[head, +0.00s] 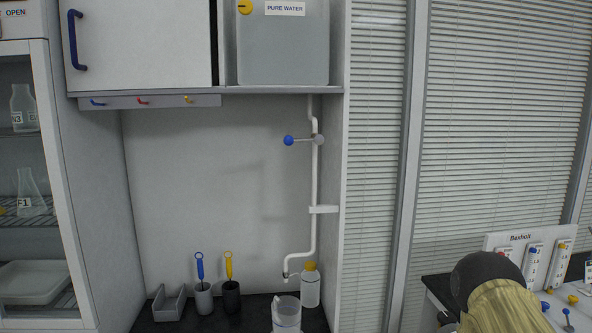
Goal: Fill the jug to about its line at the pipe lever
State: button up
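The jug (287,314), clear to whitish, stands at the front of the dark counter, cut off by the bottom edge of the head view. The outlet of the white pipe (313,180) ends just above it in the picture. I see no stream of water, and the jug's line and water level cannot be made out. The pipe lever (303,140) has a blue ball at its end and points left, about level. What looks like part of my arm shows at the lower right. My gripper is not in view.
A white bottle (310,287) with an orange cap stands just right of the jug. Two brush holders (203,297) and a grey rack (169,302) stand to the left. The "PURE WATER" tank (283,50) sits above.

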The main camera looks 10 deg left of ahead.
aim_at(318, 139)
jog(key=u, duration=1.75)
jog(key=k, duration=0.65)
jog(key=z, duration=1.2)
